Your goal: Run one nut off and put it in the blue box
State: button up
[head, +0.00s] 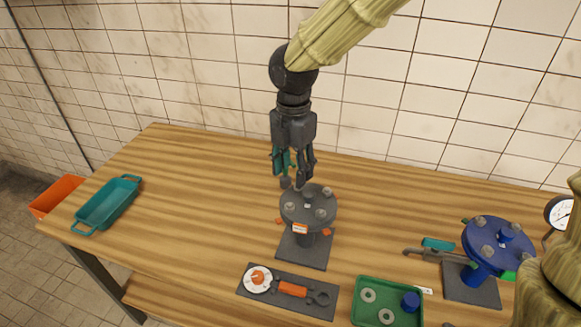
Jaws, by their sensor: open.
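My gripper (292,175) points down, open, over the back-left edge of a dark grey round flange (305,204) on a stand. Several grey nuts sit on the flange's rim, one at the right (327,192), one at the front right (321,213) and one at the left (290,207). The fingers are close to a dark nut-like piece at the back left (285,183); I cannot tell whether they touch it. A teal-blue open box (108,204) with end handles stands at the table's left end; it looks empty.
An orange bin (58,196) stands beyond the table's left edge. A dark tool mat (262,288) and a green tray (373,318) with washers lie in front. A blue flange (497,240) and a gauge (560,212) stand at right. The table between box and grey flange is clear.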

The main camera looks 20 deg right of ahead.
aim_at(291, 203)
jog(key=f, duration=0.3)
jog(key=f+p, duration=0.1)
jog(key=f, duration=0.3)
jog(key=f+p, duration=0.1)
jog(key=f, duration=0.2)
jog(key=shift+s+a+f, duration=0.1)
jog(key=shift+a+f, duration=0.05)
jog(key=shift+a, duration=0.1)
